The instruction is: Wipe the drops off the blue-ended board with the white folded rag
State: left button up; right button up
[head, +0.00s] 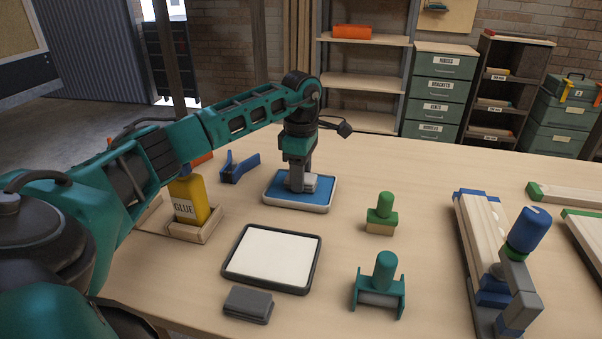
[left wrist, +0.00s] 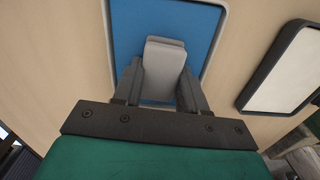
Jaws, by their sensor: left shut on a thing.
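My left gripper (head: 299,184) points down over the white-rimmed tray with a blue pad (head: 287,194), at the middle of the table. It is shut on the white folded rag (head: 312,183). In the left wrist view the pale rag (left wrist: 165,70) sits between the fingers, over the blue pad; I cannot tell whether it touches the pad. The blue-ended board (head: 478,232) lies at the right of the table, with pale wood and blue ends. I cannot make out drops clearly at this size. My right gripper is out of view.
A blue-topped grey tool (head: 521,270) stands at the board's near right. A black-rimmed white tray (head: 273,258), a grey block (head: 248,304), a green-handled stamp (head: 381,217) and a teal-handled tool (head: 380,283) stand between. A yellow glue bottle (head: 187,203) is left. Green-ended boards (head: 565,196) lie far right.

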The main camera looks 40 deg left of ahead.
pick_arm(q)
jog(key=shift+r+p, duration=2.65)
jog(key=shift+r, duration=0.7)
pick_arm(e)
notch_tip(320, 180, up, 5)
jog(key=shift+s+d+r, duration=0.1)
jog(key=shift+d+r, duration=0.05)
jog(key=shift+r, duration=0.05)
pick_arm(q)
jog(key=shift+f, duration=0.1)
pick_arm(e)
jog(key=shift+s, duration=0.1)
